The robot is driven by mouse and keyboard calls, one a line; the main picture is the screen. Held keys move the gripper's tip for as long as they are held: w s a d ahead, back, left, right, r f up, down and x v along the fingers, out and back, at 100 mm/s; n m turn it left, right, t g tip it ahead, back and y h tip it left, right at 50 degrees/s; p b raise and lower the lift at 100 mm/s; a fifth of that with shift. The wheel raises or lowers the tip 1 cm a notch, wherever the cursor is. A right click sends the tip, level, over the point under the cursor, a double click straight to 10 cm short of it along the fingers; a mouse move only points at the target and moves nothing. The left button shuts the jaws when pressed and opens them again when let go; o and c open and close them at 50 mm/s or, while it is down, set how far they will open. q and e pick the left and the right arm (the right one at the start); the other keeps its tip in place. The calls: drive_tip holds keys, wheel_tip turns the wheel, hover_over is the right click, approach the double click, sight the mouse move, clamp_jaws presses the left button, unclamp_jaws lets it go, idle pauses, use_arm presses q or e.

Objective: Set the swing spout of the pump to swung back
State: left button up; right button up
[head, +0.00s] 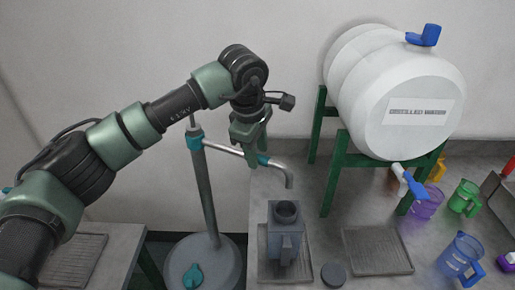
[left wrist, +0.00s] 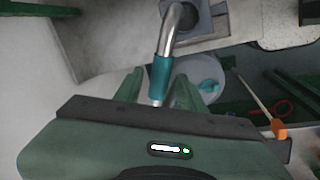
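The pump has an upright grey post (head: 207,195) on a round base. Its metal swing spout (head: 225,149) runs right from the post and bends down at its tip, above a grey container (head: 284,235). A teal sleeve (left wrist: 161,74) on the spout shows in the left wrist view, with the bent metal end beyond it. My left gripper (head: 249,150) is at the spout beside the sleeve. Its two green fingers (left wrist: 158,92) stand apart on either side of the pipe, with visible gaps. The fingertips partly hide the spout in the head view. My right gripper is not in view.
A large white water barrel (head: 375,90) with a blue tap rests on a green stand (head: 339,178) at the right. Drip trays (head: 376,251), a dark round lid (head: 333,275) and colored jugs (head: 460,256) are on the counter. A gap separates the two counters around the pump base (head: 218,262).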

use_arm(q)
drive_tip(key=shift+f, duration=0.35)
clamp_jaws()
drive_tip(key=shift+d, duration=0.1)
idle(1.1)
